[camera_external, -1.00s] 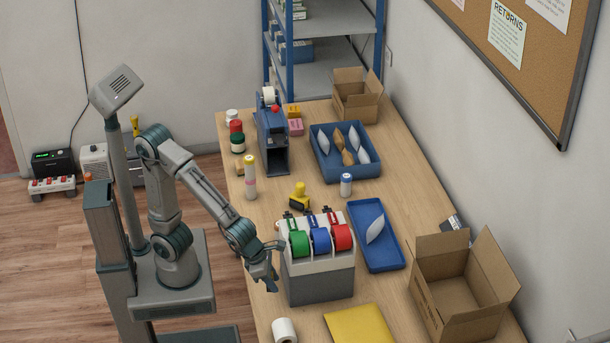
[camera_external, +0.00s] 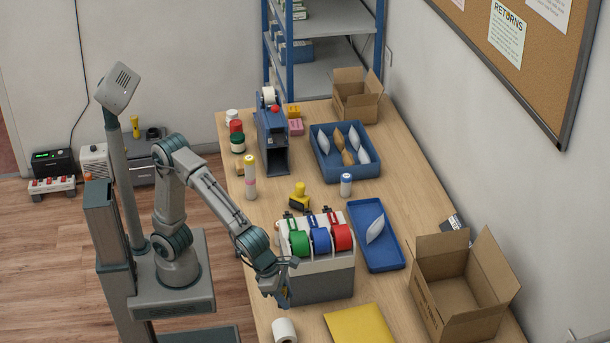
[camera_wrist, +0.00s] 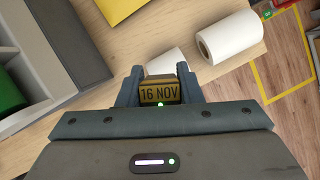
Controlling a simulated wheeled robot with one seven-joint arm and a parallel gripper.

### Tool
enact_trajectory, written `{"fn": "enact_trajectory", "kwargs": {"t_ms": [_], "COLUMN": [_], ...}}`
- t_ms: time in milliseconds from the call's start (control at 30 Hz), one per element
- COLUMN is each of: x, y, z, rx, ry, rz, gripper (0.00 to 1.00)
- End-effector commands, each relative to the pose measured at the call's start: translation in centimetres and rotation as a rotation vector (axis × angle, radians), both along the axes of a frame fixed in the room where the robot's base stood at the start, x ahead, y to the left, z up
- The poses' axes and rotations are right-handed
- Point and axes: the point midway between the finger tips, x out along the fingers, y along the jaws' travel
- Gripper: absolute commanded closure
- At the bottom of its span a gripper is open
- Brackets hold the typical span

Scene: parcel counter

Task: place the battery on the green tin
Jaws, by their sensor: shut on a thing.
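My gripper (camera_external: 282,291) is over the near left part of the counter, beside the tape dispenser. In the wrist view my gripper (camera_wrist: 160,82) is shut on a small dark block (camera_wrist: 160,93) with a yellow face reading "16 NOV". I cannot tell whether this block is the battery; no other thing is clearly a battery. The dark green tin (camera_external: 238,144) stands at the counter's far left, beside a red-topped tin (camera_external: 236,127) and a white one (camera_external: 232,115). My gripper is well away from it, on the near side.
A grey dispenser (camera_external: 322,283) with green, blue and red tape rolls stands right of my gripper. A white paper roll (camera_external: 284,330) and yellow envelope (camera_external: 359,326) lie nearby. A yellow-capped bottle (camera_external: 250,180) and yellow-handled stamp (camera_external: 299,194) stand between dispenser and tins.

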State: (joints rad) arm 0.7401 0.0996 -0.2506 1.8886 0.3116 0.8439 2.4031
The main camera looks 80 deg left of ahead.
Motion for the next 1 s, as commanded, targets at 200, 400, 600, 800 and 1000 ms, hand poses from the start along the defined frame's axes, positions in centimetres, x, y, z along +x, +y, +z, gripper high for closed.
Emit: {"fn": "enact_trajectory", "kwargs": {"t_ms": [200,400,600,800,1000], "x": [3.9,8.5,12.3,14.7,17.0], "y": [-0.8,-1.0,-0.6,-0.1,1.7], "z": [2.9,6.6,9.9,12.1,13.3], "rx": [-0.003,-0.004,-0.002,-0.002,0.000], "ry": [-0.002,-0.001,0.000,-0.001,-0.001], "rz": [0.089,0.193,0.283,0.338,0.399], "gripper": [0.92,0.92,0.92,0.92,0.92]}}
